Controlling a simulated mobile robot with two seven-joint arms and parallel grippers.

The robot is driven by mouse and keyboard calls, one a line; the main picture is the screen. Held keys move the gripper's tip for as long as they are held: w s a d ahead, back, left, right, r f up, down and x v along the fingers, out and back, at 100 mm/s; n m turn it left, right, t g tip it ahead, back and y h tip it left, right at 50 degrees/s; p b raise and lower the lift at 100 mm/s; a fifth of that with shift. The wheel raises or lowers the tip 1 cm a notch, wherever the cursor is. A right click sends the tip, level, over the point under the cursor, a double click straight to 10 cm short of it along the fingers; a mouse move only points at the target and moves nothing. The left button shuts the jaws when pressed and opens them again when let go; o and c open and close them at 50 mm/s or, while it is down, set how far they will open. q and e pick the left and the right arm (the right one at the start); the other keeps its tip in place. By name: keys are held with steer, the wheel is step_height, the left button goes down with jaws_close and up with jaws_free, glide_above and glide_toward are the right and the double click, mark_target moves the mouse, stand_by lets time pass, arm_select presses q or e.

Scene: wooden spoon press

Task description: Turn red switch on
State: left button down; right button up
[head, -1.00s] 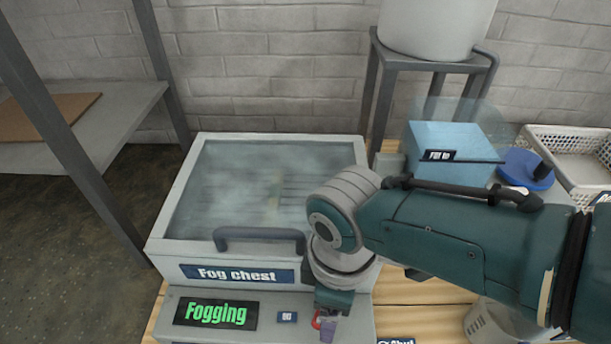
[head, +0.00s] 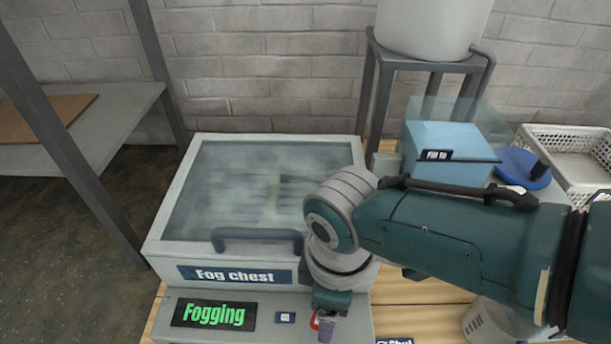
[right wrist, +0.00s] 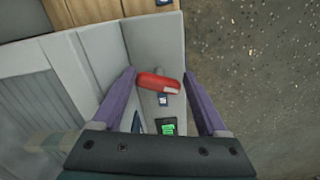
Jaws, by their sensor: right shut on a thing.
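In the head view only a red sliver of the switch (head: 315,319) shows beside my right gripper (head: 327,327), on the front ledge of the fog chest (head: 165,246). The wrist and fingers hide the rest there. A black display (head: 213,314) on this ledge reads "Fogging" in green. A small blue label (head: 285,317) sits between display and switch. My left gripper is not in view.
The chest lid is down, with a dark handle (head: 256,239) at its front edge. A light-blue box (head: 447,150), a blue disc (head: 522,168) and a white basket (head: 573,160) stand to the right. A white tank (head: 430,25) is on a stand behind.

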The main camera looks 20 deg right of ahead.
steer(key=o, duration=1.3)
steer(key=shift+s+a, duration=0.1)
steer(key=shift+a, duration=0.05)
steer(key=shift+s+a+r+p, duration=0.1)
steer(key=shift+a+r+p, duration=0.1)
steer(key=shift+r+p, duration=0.2)
steer(key=r+p, duration=0.3)
steer(key=shift+w+a+r, duration=0.15)
steer(key=shift+w+a, duration=0.2)
steer(key=shift+s+d+r+p, duration=0.1)
steer(key=shift+d+r+p, duration=0.1)
steer(key=shift+r+p, duration=0.15)
steer(key=shift+a+r+p, duration=0.1)
steer(key=shift+r+p, duration=0.4)
steer(key=shift+p, duration=0.15)
steer(key=r+p, duration=0.3)
steer(key=p, duration=0.1)
steer(key=r+p, duration=0.1)
steer(key=r, duration=0.1)
steer(key=shift+w+r+p, duration=0.25)
steer(key=shift+r+p, duration=0.1)
steer(key=shift+p, duration=0.05)
